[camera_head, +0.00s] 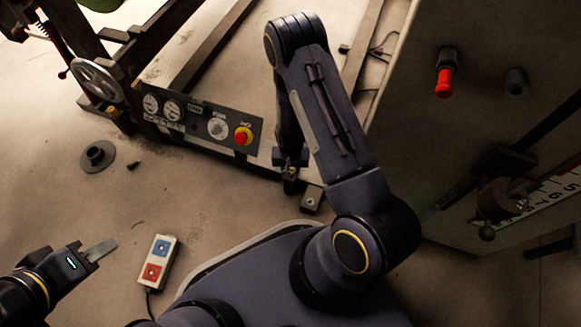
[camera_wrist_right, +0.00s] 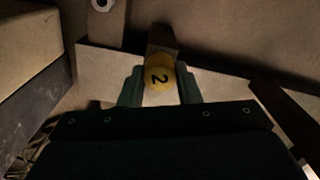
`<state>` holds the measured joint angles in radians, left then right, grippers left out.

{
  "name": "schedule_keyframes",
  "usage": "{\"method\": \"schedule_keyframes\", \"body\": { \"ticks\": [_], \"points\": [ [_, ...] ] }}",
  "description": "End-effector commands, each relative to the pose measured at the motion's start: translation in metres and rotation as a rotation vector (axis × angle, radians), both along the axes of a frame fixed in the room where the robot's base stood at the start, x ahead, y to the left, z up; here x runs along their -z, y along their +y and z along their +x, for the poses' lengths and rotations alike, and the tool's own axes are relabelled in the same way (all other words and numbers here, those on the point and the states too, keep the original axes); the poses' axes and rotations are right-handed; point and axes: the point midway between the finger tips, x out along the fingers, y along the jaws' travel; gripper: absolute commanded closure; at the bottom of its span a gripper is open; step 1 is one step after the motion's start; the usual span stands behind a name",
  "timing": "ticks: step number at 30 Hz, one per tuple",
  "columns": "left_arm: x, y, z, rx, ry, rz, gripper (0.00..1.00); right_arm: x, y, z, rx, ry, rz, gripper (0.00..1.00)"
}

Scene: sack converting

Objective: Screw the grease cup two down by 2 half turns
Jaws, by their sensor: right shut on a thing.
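Grease cup two (camera_wrist_right: 160,76) has a yellow top marked with a black 2 and shows in the right wrist view. My right gripper (camera_wrist_right: 160,90) is shut on it, one finger on each side. In the head view my right gripper (camera_head: 290,163) hangs at the right end of the gauge panel, partly behind its arm; I cannot make out the cup clearly there. My left gripper (camera_head: 95,251) is at the lower left, over the floor, away from the cup. I cannot tell whether its fingers are apart.
A two-button pendant (camera_head: 158,261) is near my left gripper. A large cabinet (camera_head: 415,150) with a red knob (camera_head: 444,83) stands right.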

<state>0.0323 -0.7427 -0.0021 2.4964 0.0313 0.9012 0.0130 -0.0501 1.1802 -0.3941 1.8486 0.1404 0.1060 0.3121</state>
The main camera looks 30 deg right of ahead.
Motion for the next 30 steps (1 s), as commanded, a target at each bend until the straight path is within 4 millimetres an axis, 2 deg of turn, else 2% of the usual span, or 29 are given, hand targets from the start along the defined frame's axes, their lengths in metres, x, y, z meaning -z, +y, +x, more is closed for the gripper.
{"method": "schedule_keyframes", "body": {
  "ticks": [30],
  "points": [
    [-0.028,0.000,0.000,0.000,0.000,0.000,0.64,-0.002,0.000,0.000,0.967,0.000,-0.002,0.93]
  ]
}}
